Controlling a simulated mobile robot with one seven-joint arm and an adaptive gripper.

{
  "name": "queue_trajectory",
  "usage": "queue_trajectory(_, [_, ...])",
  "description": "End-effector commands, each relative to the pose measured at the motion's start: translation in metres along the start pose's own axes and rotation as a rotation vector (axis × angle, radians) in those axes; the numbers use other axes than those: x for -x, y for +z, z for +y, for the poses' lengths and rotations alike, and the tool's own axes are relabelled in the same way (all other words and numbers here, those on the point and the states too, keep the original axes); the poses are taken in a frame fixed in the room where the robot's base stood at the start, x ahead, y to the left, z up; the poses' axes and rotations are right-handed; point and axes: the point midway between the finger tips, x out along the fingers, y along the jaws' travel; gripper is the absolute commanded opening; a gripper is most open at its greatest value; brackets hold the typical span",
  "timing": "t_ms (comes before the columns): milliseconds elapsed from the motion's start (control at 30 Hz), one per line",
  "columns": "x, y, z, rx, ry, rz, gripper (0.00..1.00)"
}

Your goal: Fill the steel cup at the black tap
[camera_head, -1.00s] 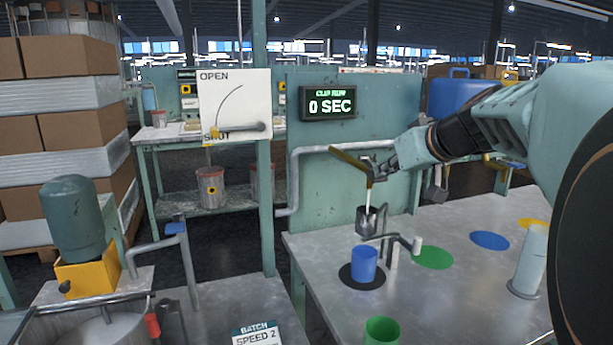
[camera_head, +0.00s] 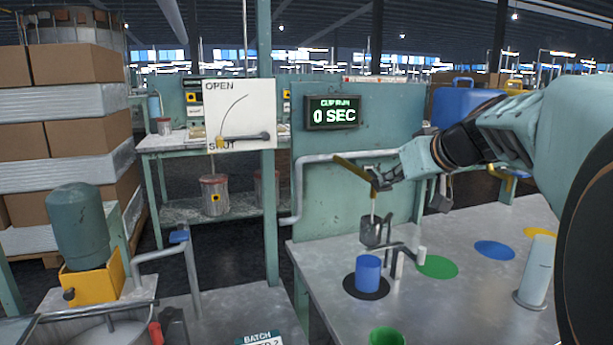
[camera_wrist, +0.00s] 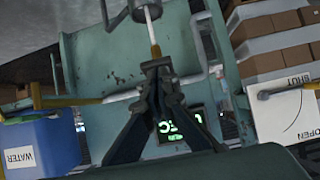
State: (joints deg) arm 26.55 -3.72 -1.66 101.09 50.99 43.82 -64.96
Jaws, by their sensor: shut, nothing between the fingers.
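A grey metal cup (camera_head: 372,233), apparently the steel cup, is beneath a thin white stream or rod below my gripper (camera_head: 377,181). It also shows at the top of the wrist view (camera_wrist: 140,10). I cannot tell how full it is. My gripper is shut and empty, beside the brass-coloured bar (camera_head: 352,169) near the wall pipe; the wrist view shows its fingers (camera_wrist: 160,68) together. A grey tap-like fitting (camera_head: 402,248) stands on the table, close to the cup. I cannot tell which fitting is the black tap. A black disc (camera_head: 352,290) lies on the table.
A blue cup (camera_head: 367,273) stands on the black disc, and a green cup (camera_head: 386,337) is near the front. A pale cylinder (camera_head: 537,270) stands at right. The display (camera_head: 333,113) reads 0 SEC. A lever panel (camera_head: 240,105) marked OPEN and SHUT is at left.

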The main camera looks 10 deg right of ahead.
Motion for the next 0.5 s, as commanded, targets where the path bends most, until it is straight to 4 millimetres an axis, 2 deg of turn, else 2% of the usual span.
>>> queue_trajectory(500, [0.0032, -0.0055, 0.0001, 0.0, 0.0, -0.001, 0.0])
